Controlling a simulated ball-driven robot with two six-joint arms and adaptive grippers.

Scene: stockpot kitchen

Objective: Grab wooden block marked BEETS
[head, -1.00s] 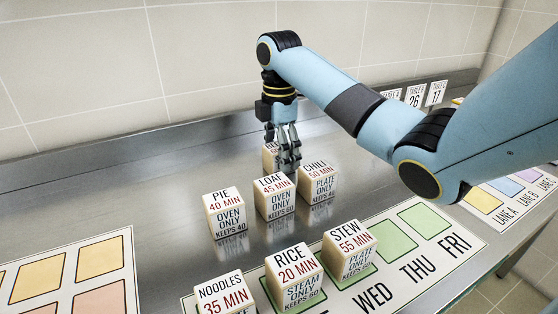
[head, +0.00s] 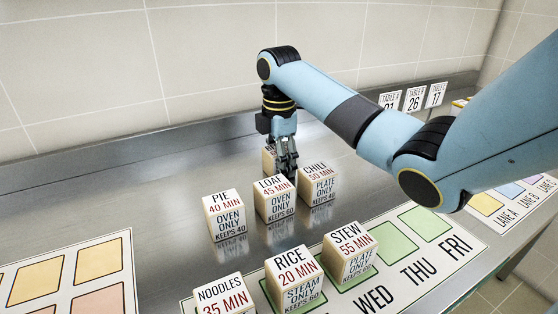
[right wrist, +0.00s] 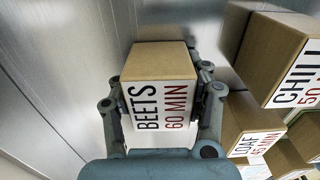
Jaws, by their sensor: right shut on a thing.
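The wooden block marked BEETS (right wrist: 160,88) shows in the right wrist view, with a white label reading BEETS 60 MIN. In the head view the block (head: 268,160) is mostly hidden behind my right gripper and the LOAF block. My right gripper (head: 285,165) points down at it. In the right wrist view the fingers of my right gripper (right wrist: 163,103) are shut on two opposite sides of the block. I cannot tell whether the block is clear of the counter. My left gripper is not in view.
The PIE block (head: 224,215) is to the left. The NOODLES, RICE (head: 295,278) and STEW (head: 349,252) blocks stand on the weekday mat (head: 440,262).

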